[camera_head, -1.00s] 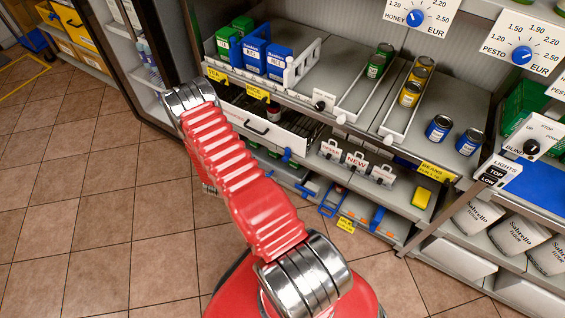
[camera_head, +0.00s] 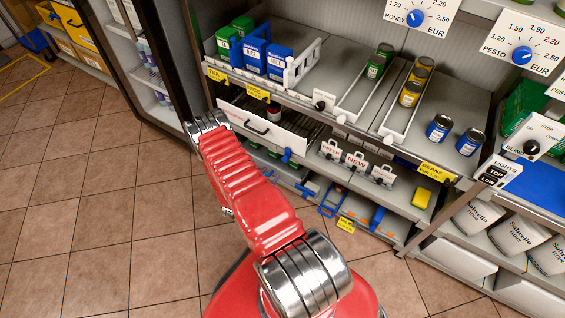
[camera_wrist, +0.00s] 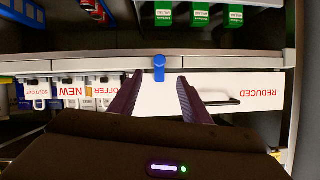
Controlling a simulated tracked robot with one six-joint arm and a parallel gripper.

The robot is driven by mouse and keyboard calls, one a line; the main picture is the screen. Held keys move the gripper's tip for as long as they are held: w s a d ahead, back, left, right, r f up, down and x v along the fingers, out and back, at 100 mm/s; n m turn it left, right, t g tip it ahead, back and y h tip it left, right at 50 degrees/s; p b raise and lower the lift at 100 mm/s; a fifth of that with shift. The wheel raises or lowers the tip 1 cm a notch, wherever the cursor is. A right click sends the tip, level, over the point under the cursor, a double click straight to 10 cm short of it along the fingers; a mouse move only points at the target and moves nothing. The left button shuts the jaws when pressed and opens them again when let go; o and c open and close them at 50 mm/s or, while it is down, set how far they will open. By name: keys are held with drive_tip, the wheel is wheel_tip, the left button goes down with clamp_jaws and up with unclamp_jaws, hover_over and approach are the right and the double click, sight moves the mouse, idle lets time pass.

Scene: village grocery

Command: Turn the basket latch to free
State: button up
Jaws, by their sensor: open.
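A small blue latch (camera_wrist: 159,67) sits on the grey shelf edge (camera_wrist: 220,60) in the wrist view, which looks upside down. It points straight across the edge in that view. In the head view it appears as a blue piece (camera_head: 287,156) below the right part of the white REDUCED drawer front (camera_head: 262,127). My gripper (camera_wrist: 160,80) is open, its two dark fingers apart on either side of the latch in the picture. I cannot tell how far the tips are from it. In the head view my arm hides the gripper.
The drawer's black handle (camera_wrist: 220,101) lies right of my fingers in the wrist view. White OFFER and NEW tags (camera_wrist: 75,92) hang to the left. Green boxes (camera_wrist: 200,15) stand beyond the edge. The tiled floor (camera_head: 90,220) left of my arm is clear.

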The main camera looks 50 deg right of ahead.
sight(284, 160)
drive_tip(key=x, duration=1.3)
drive_tip(key=shift+d, duration=0.2)
drive_tip(key=shift+c, duration=0.4)
drive_tip(key=c, duration=1)
drive_tip(key=shift+o, duration=0.2)
drive_tip(key=shift+f, duration=0.1)
